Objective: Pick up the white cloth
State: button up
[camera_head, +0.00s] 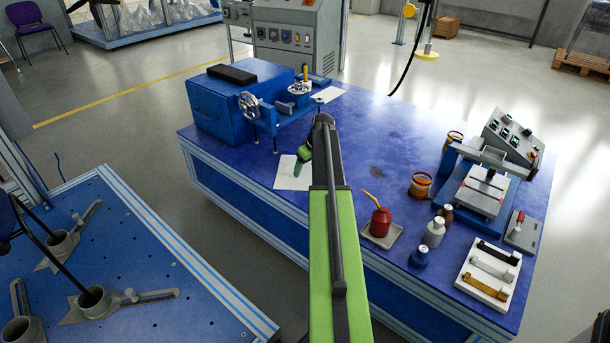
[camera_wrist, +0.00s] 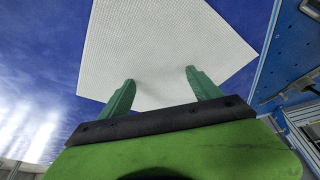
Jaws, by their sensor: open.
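The white cloth (camera_head: 291,175) lies flat on the blue table, left of my arm in the head view. In the wrist view the white cloth (camera_wrist: 165,45) fills the upper middle and shows a fine woven texture. My gripper (camera_wrist: 158,85) is open, with its two green fingers apart and their tips over the cloth. In the head view my gripper (camera_head: 300,165) is at the cloth, partly hidden by my arm. I cannot tell whether the fingertips touch the cloth.
A blue machine with handwheels (camera_head: 270,105) stands behind the cloth. Another white sheet (camera_head: 328,94) lies beside it. A red oil can (camera_head: 380,222), bottles (camera_head: 433,232) and a white tray (camera_head: 466,287) stand to the right. A blue bench (camera_head: 140,265) is at the front left.

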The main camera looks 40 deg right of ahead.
jog(key=shift+c, duration=0.2)
grip_shut()
dwell(0.8)
notch_tip(320, 180, up, 21)
jog(key=p, duration=2.1)
jog(key=shift+f, duration=0.1)
